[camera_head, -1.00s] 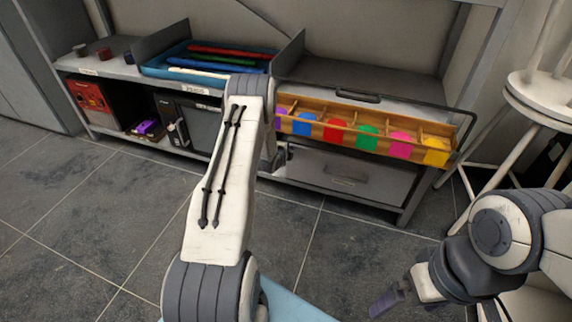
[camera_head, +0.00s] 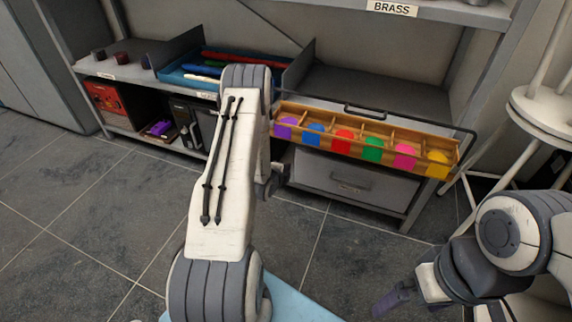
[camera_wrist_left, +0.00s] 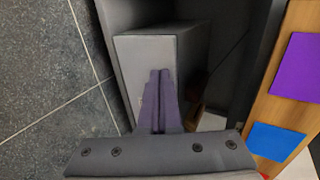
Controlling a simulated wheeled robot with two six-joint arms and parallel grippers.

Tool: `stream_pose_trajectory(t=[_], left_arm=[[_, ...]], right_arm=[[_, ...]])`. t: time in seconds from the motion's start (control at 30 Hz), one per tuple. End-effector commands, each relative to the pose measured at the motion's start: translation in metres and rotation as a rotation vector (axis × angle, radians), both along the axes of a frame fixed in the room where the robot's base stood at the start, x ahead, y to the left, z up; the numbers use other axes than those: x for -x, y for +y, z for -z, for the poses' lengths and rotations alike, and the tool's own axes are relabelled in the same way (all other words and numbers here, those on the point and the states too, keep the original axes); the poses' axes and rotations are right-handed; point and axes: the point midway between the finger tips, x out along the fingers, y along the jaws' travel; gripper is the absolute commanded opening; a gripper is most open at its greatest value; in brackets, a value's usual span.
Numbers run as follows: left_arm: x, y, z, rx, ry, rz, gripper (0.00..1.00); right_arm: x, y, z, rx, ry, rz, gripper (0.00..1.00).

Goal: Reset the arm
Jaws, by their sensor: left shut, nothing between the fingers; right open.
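My left arm (camera_head: 222,180) stands bent in the middle of the head view, in front of the shelf. It hides its own fingertips there. In the left wrist view the purple fingers of my left gripper (camera_wrist_left: 160,80) are together with nothing between them. They are in front of a grey box (camera_wrist_left: 135,50), and I cannot tell whether they touch it. My right gripper (camera_head: 390,300) is low at the right of the head view, over the floor, open and empty, with one purple finger clearly seen.
A wooden tray (camera_head: 448,176) with several coloured squares sticks out of the shelf, close right of my left gripper; its edge also shows in the wrist view (camera_wrist_left: 277,85). A grey drawer (camera_head: 352,182) is below. A white stool (camera_head: 545,108) stands right. Floor at left is clear.

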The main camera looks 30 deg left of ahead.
Motion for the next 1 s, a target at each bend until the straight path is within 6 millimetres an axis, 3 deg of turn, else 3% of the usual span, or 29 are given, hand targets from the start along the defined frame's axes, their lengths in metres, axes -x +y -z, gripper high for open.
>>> stream_pose_trajectory(t=[0.3, 0.43, 0.57, 0.6, 0.73, 0.87, 1.0], left_arm=[[0.004, -0.005, -0.006, 0.004, 0.001, 0.004, 0.0], [-0.009, -0.03, -0.025, 0.061, 0.037, 0.012, 0.0], [-0.022, -0.089, -0.065, 0.192, 0.132, 0.004, 0.0], [-0.022, -0.111, -0.079, 0.239, 0.169, -0.007, 0.0], [-0.002, -0.185, -0.123, 0.384, 0.301, -0.068, 0.0], [0.044, -0.252, -0.166, 0.506, 0.436, -0.156, 0.0], [0.117, -0.308, -0.207, 0.605, 0.587, -0.272, 0.0]], right_arm=[[0.0, 0.0, -0.003, 0.0, 0.0, 0.0, 1.0], [0.0, 0.0, -0.004, 0.001, 0.001, 0.0, 1.0], [0.0, 0.0, -0.007, 0.001, 0.001, 0.0, 1.0], [0.0, 0.0, -0.008, 0.001, 0.001, 0.0, 1.0], [0.0, 0.0, -0.01, 0.0, 0.0, 0.0, 1.0], [0.0, 0.0, -0.013, 0.0, 0.0, 0.0, 1.0], [0.0, 0.0, -0.016, 0.0, 0.0, 0.0, 1.0]])
